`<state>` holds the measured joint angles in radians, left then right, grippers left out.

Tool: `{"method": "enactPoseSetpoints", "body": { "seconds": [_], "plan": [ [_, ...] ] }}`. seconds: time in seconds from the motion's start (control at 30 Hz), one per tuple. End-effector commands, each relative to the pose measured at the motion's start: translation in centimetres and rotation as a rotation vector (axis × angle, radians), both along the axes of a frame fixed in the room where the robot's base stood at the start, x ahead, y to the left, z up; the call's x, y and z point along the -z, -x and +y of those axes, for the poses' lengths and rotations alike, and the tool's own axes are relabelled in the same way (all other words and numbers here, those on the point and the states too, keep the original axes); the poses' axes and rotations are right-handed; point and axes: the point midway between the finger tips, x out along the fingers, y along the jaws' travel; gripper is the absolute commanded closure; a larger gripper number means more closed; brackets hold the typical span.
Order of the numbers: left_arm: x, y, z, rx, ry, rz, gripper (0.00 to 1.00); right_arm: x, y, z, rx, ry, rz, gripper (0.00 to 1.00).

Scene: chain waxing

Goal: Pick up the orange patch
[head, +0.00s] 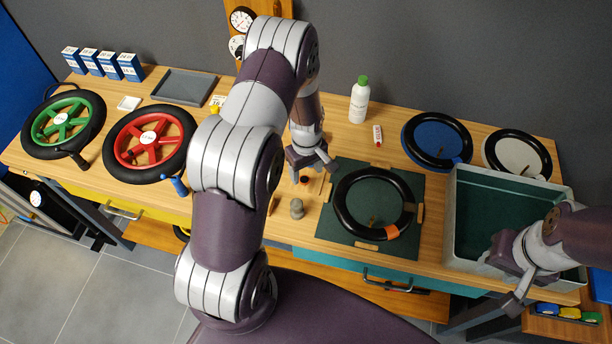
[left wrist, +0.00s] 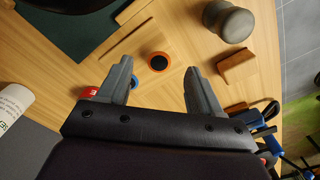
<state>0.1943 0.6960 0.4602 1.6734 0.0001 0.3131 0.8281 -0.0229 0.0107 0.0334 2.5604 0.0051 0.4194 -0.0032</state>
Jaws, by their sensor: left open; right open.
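The orange patch (left wrist: 158,62) is a small round black disc with an orange rim, lying flat on the wooden table. In the left wrist view it lies between the lines of my left gripper's two fingers (left wrist: 157,72), just past their tips. In the head view the patch (head: 305,180) shows as a small spot under my left gripper (head: 312,172). My left gripper is open and empty above it; its exact height I cannot tell.
A blue-rimmed patch (left wrist: 134,82) is partly hidden by a left finger. A grey knobbed cylinder (head: 296,208) and a wooden block (left wrist: 236,68) stand close by. A black tyre (head: 340,207) lies on the green mat (head: 333,226). The grey bin (head: 450,226) is at the right.

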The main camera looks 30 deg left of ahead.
Motion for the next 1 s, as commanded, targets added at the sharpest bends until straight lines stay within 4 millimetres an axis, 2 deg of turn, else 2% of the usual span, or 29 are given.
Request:
{"method": "enactPoseSetpoints", "body": {
  "seconds": [0.03, 0.13, 0.23, 1.0],
  "plan": [
    [0.2, 0.1, 0.1, -0.001, 0.001, 0.005, 0.35, -1.3, 0.0, 0.0, 0.000, 0.000, -0.001, 0.57],
    [2.1, -0.1, 0.1, 0.000, 0.001, 0.003, 0.35, -1.6, 0.0, 0.0, 0.000, 0.000, -0.001, 0.57],
    [2.9, -0.1, 0.1, 0.000, 0.000, 0.000, 0.35, -1.6, 0.0, 0.0, 0.000, 0.000, -0.001, 0.57],
    [3.5, -0.2, 0.1, 0.001, 0.000, -0.001, 0.35, -1.0, 0.0, 0.0, 0.000, 0.000, 0.000, 0.57]
  ]
}}
